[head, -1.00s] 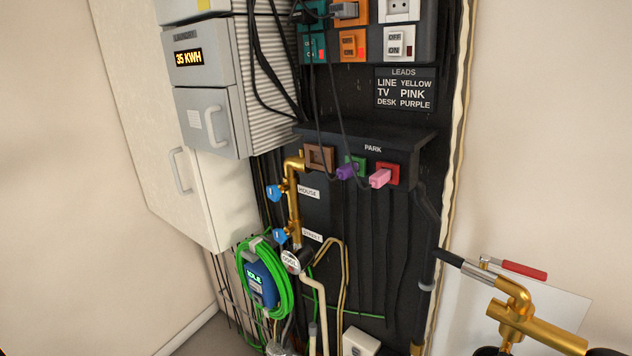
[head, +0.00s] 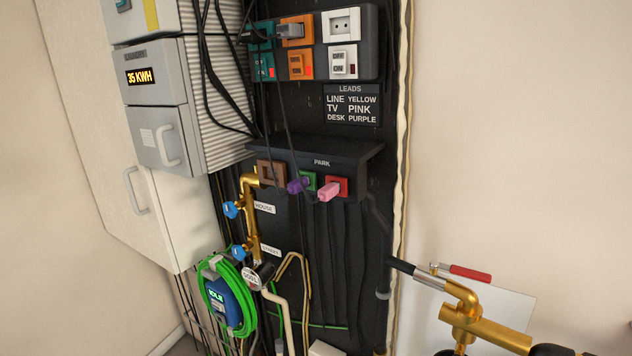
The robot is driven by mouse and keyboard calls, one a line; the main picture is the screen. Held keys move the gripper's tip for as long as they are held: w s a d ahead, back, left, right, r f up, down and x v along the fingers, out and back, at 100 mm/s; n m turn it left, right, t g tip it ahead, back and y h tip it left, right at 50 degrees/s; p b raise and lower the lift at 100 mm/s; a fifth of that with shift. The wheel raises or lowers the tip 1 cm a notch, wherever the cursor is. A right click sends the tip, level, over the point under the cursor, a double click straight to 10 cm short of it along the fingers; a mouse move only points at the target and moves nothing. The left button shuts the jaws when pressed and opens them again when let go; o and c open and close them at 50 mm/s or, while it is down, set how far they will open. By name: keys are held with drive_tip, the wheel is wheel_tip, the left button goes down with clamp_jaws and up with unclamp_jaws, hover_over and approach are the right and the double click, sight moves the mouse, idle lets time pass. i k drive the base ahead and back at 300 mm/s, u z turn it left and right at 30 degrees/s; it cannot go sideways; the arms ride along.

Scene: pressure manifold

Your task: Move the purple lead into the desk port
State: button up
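The purple lead's plug (head: 298,185) sits at the green socket (head: 309,180) on the black PARK shelf, with a dark cable running up from it. How deep it sits cannot be told. The upper panel has a teal port (head: 260,34) with a dark plug, an orange port (head: 296,30) with a grey plug, and a white socket (head: 342,26) that is empty. I read no DESK label on any port. The leads sign (head: 351,104) pairs DESK with PURPLE. My gripper is not in view.
A pink plug (head: 328,192) sits at the red park socket (head: 338,185). The brown park socket (head: 271,172) looks empty. Brass pipework (head: 465,310) with a red lever (head: 470,273) juts out at lower right. A green hose coil (head: 247,300) hangs lower left. Dark cables cross the panel.

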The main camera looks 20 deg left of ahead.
sight(294, 187)
drive_tip(key=i, duration=0.85)
drive_tip(key=u, duration=0.05)
